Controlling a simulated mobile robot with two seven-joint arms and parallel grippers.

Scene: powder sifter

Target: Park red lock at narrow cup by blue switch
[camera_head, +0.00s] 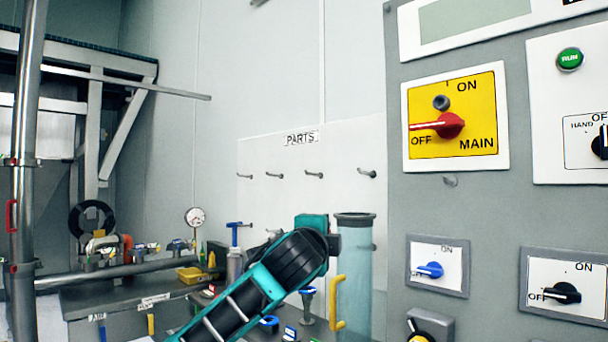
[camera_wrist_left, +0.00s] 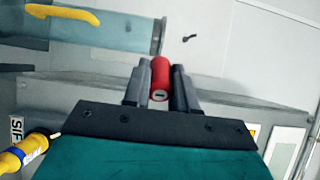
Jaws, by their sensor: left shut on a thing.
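My left arm reaches in from the lower left of the head view, with its teal wrist in front of the white parts board. In the left wrist view my left gripper (camera_wrist_left: 160,85) is shut on the red lock (camera_wrist_left: 160,82), a small red cylinder with a keyhole slot in its end face. The lock does not show in the head view. The blue switch (camera_head: 430,269) is on the grey cabinet, right of my gripper and apart from it. I cannot make out a narrow cup by it. My right gripper is not in view.
A clear tube (camera_head: 355,275) with a yellow handle (camera_head: 337,305) stands between my left wrist and the cabinet (camera_head: 397,215). The cabinet also has a red main switch (camera_head: 440,125) and a black switch (camera_head: 562,293). Tools and fittings crowd the bench at lower left.

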